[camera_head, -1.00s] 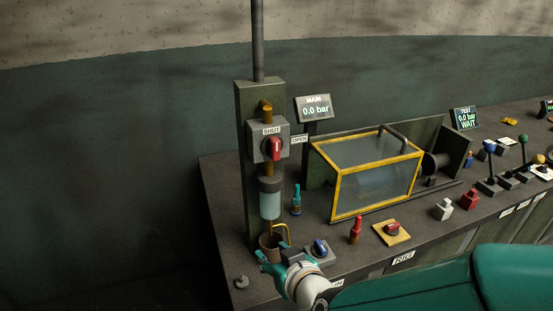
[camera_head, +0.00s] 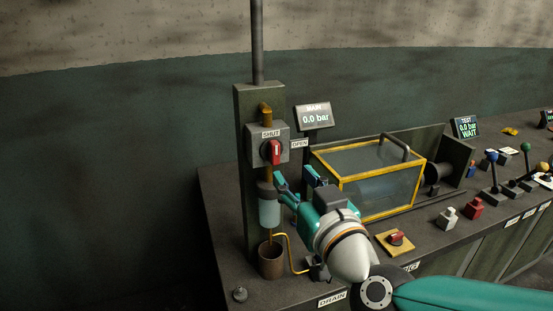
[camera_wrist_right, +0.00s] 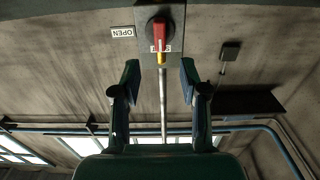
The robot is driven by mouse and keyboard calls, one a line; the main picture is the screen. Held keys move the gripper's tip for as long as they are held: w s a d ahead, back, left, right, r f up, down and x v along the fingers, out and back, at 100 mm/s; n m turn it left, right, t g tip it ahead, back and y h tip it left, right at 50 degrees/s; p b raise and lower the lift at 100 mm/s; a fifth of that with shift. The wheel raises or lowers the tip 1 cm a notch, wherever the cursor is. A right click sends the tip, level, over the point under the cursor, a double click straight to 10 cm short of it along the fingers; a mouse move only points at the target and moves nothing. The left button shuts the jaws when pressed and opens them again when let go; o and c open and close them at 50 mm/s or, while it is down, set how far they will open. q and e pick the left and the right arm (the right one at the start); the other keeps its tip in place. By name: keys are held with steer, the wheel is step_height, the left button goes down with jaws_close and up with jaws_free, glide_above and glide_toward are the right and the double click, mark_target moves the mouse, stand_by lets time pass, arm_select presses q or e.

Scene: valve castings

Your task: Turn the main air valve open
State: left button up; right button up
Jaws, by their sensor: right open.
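The main air valve's red handle (camera_head: 273,152) sits upright on a grey box on the post, under the SHUT label (camera_head: 271,133). The OPEN label (camera_head: 300,144) is to its right. The MAIN display (camera_head: 314,117) reads 0.0 bar. My right gripper (camera_head: 296,178) is open and empty, below and to the right of the handle, apart from it. In the right wrist view the red handle (camera_wrist_right: 160,32) shows beyond and between the open fingers (camera_wrist_right: 160,75), with the OPEN label (camera_wrist_right: 122,32) upside down at left. My left gripper is not in view.
A yellow-framed clear guard box (camera_head: 375,175) stands close to the right of my right gripper. Below the valve are a clear bowl (camera_head: 269,212) and a brown cup (camera_head: 270,262) with a yellow tube. A red switch on a yellow plate (camera_head: 381,238) lies at the front.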

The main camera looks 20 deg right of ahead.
mark_target(277, 154)
steer(key=w, duration=0.9)
steer(key=shift+w+a, duration=0.2)
steer(key=shift+w, duration=0.1)
steer(key=shift+c, duration=0.2)
jaws_close()
